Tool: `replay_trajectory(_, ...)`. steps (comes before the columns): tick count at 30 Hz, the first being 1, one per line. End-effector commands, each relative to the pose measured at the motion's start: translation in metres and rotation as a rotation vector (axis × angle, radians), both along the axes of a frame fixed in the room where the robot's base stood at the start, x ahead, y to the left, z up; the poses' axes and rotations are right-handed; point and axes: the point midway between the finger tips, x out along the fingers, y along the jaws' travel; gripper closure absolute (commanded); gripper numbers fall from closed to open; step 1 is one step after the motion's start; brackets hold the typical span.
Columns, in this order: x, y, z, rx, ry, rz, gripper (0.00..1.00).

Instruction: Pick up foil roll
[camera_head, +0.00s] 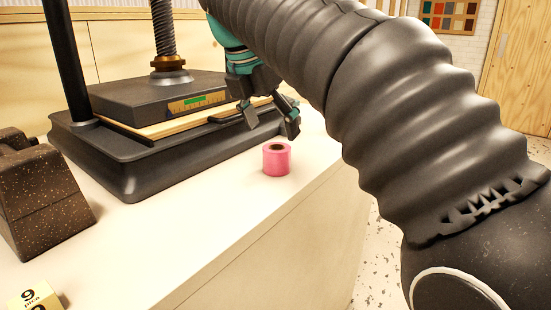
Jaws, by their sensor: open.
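The foil roll (277,160) is a small pink cylinder with a dark hole in its top. It stands upright on the pale counter (215,220), near the counter's right edge. My gripper (272,132) is teal and black, open and empty. In the picture its fingers are just above and behind the roll, one to the left and one over the roll's upper right. I cannot tell the exact gap between the fingers and the roll. My arm's dark ribbed sleeve fills the right of the view.
A black press (130,160) with a screw column stands behind and left of the roll, close to my gripper. A dark speckled block (45,205) is at the left. The counter's front middle is clear.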

Motion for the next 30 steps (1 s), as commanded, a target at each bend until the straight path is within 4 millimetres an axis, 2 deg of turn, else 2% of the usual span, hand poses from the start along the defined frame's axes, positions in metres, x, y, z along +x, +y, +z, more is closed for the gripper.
replay_trajectory(8,0.004,-0.004,-0.017,0.0,0.002,-0.002,0.15)
replay_trajectory(17,0.015,-0.01,-0.052,0.0,0.001,-0.001,0.15)
replay_trajectory(26,0.016,-0.011,-0.057,0.001,0.001,-0.001,0.15)
replay_trajectory(27,0.016,-0.011,-0.057,0.001,0.001,-0.001,0.2)
replay_trajectory(30,0.016,-0.011,-0.057,0.001,0.001,-0.001,0.45)
